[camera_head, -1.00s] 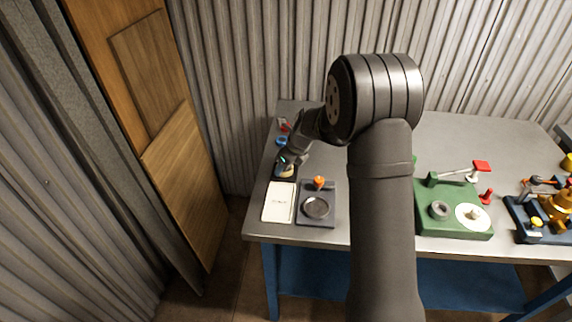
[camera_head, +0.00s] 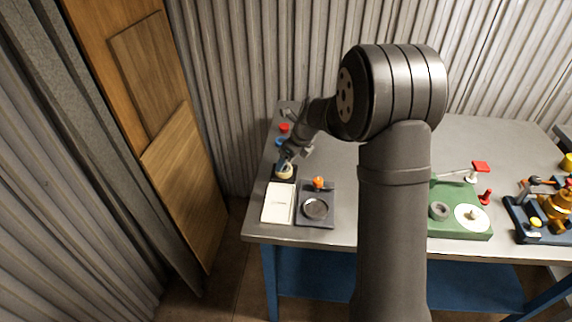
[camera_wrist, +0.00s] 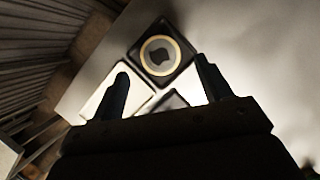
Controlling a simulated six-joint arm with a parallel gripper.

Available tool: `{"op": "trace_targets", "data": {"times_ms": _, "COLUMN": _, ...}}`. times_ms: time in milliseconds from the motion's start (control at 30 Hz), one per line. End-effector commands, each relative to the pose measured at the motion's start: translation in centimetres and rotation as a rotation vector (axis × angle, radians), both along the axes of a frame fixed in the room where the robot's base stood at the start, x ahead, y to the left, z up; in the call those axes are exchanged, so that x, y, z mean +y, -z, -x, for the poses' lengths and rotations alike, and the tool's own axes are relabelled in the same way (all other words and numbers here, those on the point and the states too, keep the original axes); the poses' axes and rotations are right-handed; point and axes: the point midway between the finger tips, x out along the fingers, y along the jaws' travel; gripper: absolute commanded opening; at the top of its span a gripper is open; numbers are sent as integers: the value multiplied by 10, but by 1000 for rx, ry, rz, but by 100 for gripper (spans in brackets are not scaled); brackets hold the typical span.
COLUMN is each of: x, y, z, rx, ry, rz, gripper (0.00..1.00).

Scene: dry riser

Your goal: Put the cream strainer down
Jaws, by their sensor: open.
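The cream strainer (camera_head: 285,172) rests on a small dark square base at the left end of the table. In the wrist view the strainer (camera_wrist: 160,55) shows as a cream ring with a dark middle, on the dark square base (camera_wrist: 143,38). My gripper (camera_head: 290,157) is just above it in the head view. In the wrist view my gripper's two fingers (camera_wrist: 165,88) are wide apart with nothing between them, and the strainer lies beyond their tips. The strainer's far side is partly hidden by the gripper in the head view.
A white pad (camera_head: 278,203) lies in front of the base. A grey tray (camera_head: 327,220) with an orange knob (camera_head: 319,183) stands beside it. Red (camera_head: 284,127) and blue (camera_head: 280,141) pieces sit behind. A green fixture (camera_head: 460,228) stands right; the table's middle is largely clear.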

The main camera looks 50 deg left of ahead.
Motion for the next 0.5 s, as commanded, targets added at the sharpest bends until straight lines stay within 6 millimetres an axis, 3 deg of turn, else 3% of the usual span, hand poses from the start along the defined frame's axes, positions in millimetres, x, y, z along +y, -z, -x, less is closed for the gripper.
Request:
{"op": "trace_targets", "data": {"times_ms": 200, "x": -17, "y": -42, "z": -4, "rx": -3, "ry": 0, "rz": -3, "gripper": 71}}
{"op": "trace_targets", "data": {"times_ms": 500, "x": -28, "y": -69, "z": -6, "rx": -1, "ry": 0, "rz": 0, "gripper": 71}}
